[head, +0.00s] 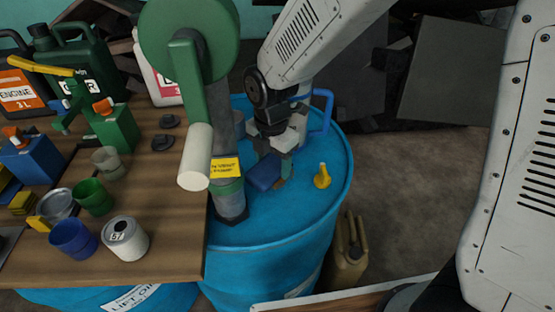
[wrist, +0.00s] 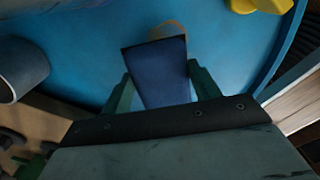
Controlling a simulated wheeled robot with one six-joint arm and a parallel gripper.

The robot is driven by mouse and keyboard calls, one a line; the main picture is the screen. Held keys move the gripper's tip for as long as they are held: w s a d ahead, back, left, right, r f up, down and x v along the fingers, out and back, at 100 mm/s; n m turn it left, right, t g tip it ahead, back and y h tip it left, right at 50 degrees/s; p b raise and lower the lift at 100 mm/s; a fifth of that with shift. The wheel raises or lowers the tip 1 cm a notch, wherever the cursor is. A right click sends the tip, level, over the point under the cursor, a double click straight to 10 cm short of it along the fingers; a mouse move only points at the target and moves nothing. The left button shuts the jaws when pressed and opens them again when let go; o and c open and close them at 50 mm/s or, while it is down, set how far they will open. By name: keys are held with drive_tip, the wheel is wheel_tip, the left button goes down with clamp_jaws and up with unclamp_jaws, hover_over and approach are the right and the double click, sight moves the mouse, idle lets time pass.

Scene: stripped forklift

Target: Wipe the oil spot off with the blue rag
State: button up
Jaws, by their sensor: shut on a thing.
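The blue rag (head: 264,172) is a folded dark blue pad at the top of the blue drum (head: 300,228). My gripper (head: 276,155) is shut on the rag from above. In the wrist view the rag (wrist: 158,72) sits between my two green fingers. A brownish curved edge, which looks like the oil spot (wrist: 173,26), shows just past the rag's far end; a bit of it (head: 281,184) also shows beside the rag in the head view. The rest of the spot is hidden under the rag. I cannot tell if the rag presses on the drum.
A green hand pump (head: 228,190) with a grey spout stands on the drum left of my gripper. A yellow fitting (head: 322,177) stands on the drum to the right. A blue handle-like loop (head: 321,110) is behind. A wooden table (head: 170,240) with cups and cans lies left.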

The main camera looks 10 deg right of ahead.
sight(301, 175)
drive_tip(key=shift+f, duration=0.95)
drive_tip(key=shift+d, duration=2.35)
drive_tip(key=shift+s+d+f, duration=0.1)
drive_tip(key=shift+d, duration=0.6)
drive_tip(key=shift+s+d+f, duration=0.1)
drive_tip(key=shift+d, duration=0.55)
drive_tip(key=shift+a, duration=0.1)
drive_tip(key=shift+a+r, duration=0.2)
drive_tip(key=shift+a, duration=1.55)
drive_tip(key=shift+w+a, duration=0.2)
drive_tip(key=shift+a, duration=1.65)
